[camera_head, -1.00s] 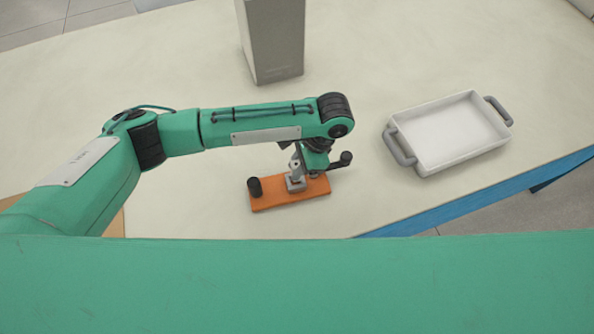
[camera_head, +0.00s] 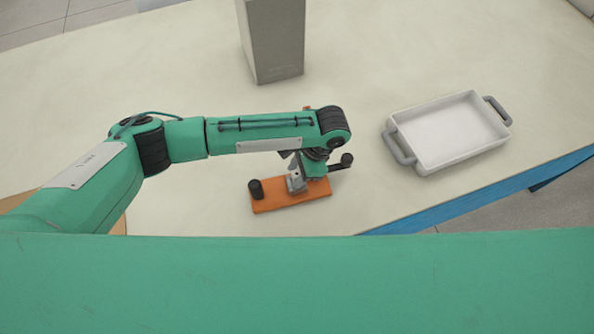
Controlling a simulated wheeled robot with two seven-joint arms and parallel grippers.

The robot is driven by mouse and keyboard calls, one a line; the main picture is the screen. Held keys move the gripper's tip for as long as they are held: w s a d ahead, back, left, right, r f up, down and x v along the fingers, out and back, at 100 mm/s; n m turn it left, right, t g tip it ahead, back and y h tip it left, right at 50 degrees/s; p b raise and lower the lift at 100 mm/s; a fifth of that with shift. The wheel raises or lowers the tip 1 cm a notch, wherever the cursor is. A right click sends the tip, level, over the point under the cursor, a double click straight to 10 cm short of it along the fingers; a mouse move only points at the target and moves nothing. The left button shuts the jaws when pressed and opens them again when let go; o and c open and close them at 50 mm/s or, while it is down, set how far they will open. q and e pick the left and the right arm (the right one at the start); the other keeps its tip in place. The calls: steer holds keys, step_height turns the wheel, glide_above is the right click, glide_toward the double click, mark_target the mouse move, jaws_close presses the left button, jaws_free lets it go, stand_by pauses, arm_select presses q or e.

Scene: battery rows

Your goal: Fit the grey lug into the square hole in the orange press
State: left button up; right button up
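The orange press (camera_head: 275,200) is a flat orange block on the table, with a black knob (camera_head: 256,188) standing at its left end. A grey piece that looks like the lug (camera_head: 296,184) is at the press's middle, right under my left gripper (camera_head: 297,172). Whether it sits in the square hole or just above it I cannot tell; the hole is hidden. The wrist covers most of the fingers, so their opening does not show. My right gripper is not in view.
A white tray (camera_head: 455,137) with grey handles stands to the right near the blue table edge. A tall grey box (camera_head: 277,45) stands at the back. A small orange bit (camera_head: 307,108) shows behind my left arm. The table left of the box is clear.

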arm_select(q)
steer(key=shift+s+f, duration=0.2)
steer(key=shift+r, duration=0.2)
steer(key=b+v, duration=0.1)
steer(key=v, duration=1.1)
steer(key=shift+r+b, duration=0.15)
steer(key=shift+b, duration=0.25)
steer(key=shift+w, duration=0.1)
steer(key=shift+r, duration=0.1)
